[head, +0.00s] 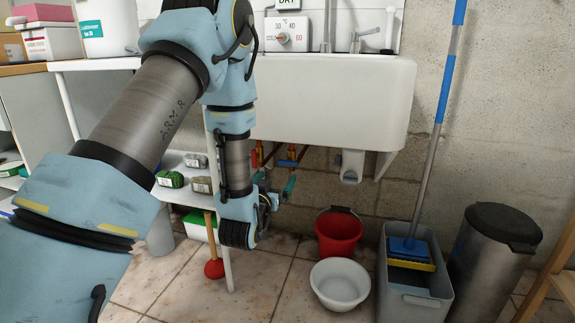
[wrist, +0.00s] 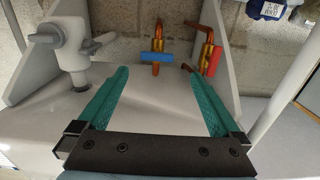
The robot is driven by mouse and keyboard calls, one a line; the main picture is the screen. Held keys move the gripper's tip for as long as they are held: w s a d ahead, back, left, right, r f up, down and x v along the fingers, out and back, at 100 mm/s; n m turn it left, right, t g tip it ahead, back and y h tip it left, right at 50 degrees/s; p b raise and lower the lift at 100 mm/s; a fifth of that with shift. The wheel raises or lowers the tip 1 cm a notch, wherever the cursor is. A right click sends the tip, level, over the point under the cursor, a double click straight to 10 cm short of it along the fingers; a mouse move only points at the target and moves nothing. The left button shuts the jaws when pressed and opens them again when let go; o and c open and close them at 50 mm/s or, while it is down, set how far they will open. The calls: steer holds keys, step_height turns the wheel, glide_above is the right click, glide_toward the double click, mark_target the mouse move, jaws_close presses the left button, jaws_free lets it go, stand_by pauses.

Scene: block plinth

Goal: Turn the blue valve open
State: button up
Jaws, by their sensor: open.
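The blue valve (wrist: 157,58) sits on a copper pipe at the wall under the sink. Its handle lies crosswise to the pipe in the wrist view. It also shows small under the basin in the head view (head: 286,163). My gripper (wrist: 161,76) is open, with its two teal fingers spread wide and nothing between them. In the wrist view the handle appears just beyond the fingertips, between their lines, and not gripped. In the head view my gripper (head: 274,181) hangs under the sink, close to the valve.
A red valve handle (wrist: 215,60) on a neighbouring copper pipe is close by. A white drain fitting (wrist: 73,50) stands on the other side. The white sink (head: 335,100) is overhead. A red bucket (head: 338,236) and white bowl (head: 340,283) stand on the floor.

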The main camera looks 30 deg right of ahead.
mark_target(287, 164)
steer(key=b+x, duration=0.2)
steer(key=x, duration=0.8)
steer(key=shift+w+d+r, duration=0.15)
steer(key=shift+d+r, duration=0.05)
steer(key=shift+d, duration=0.25)
steer(key=c, duration=1.2)
